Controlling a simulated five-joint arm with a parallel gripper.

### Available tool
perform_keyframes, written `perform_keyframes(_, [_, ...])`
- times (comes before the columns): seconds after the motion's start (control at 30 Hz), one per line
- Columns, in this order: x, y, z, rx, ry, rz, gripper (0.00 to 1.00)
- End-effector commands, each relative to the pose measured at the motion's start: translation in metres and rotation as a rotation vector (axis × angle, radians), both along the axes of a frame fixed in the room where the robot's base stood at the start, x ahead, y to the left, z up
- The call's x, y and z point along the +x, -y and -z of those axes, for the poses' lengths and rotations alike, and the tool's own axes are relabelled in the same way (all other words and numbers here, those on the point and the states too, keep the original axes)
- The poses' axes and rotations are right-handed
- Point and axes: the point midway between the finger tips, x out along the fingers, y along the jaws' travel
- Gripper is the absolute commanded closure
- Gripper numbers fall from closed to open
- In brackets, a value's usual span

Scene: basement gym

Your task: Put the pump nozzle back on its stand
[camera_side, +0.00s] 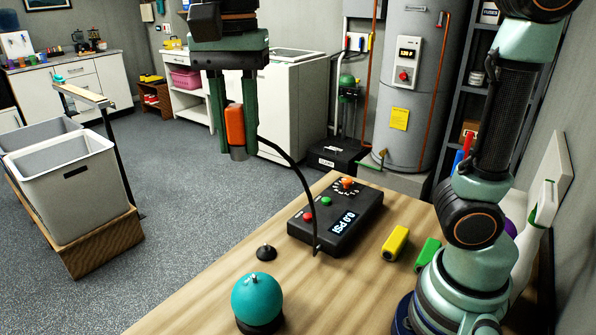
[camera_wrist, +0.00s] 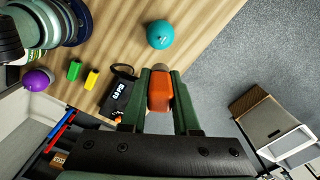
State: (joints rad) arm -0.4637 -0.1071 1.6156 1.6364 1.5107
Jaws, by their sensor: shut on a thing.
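My gripper (camera_side: 236,146) is shut on the orange pump nozzle (camera_side: 235,124), which has a grey tip pointing down, and holds it high above the table's far left edge. In the wrist view the nozzle (camera_wrist: 160,92) sits between the fingers of my gripper (camera_wrist: 160,74). A black hose runs from the nozzle to the black pump box (camera_side: 338,219), whose display reads 0.0 PSI. A small black peg-like piece (camera_side: 266,252), possibly the stand, is on the table left of the box, with nothing on it. I cannot make it out in the wrist view.
A teal ball (camera_side: 257,300) rests on a black ring near the table's front. A yellow block (camera_side: 395,243) and a green block (camera_side: 428,254) lie right of the pump box, near my arm's base. The wooden table (camera_side: 200,313) is bare at the front left.

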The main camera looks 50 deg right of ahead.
Motion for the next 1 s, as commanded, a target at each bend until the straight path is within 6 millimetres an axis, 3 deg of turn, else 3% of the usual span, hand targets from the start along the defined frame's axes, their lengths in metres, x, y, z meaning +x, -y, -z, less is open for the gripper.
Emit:
perform_keyframes(0.4, [0.0, 0.0, -0.003, 0.0, 0.0, 0.001, 1.0])
perform_keyframes(0.57, [0.01, 0.004, 0.01, -0.003, -0.004, 0.029, 1.0])
perform_keyframes(0.77, [0.049, 0.026, 0.065, -0.004, -0.009, 0.147, 1.0])
perform_keyframes(1.0, [0.088, 0.074, 0.153, -0.004, -0.008, 0.33, 1.0])
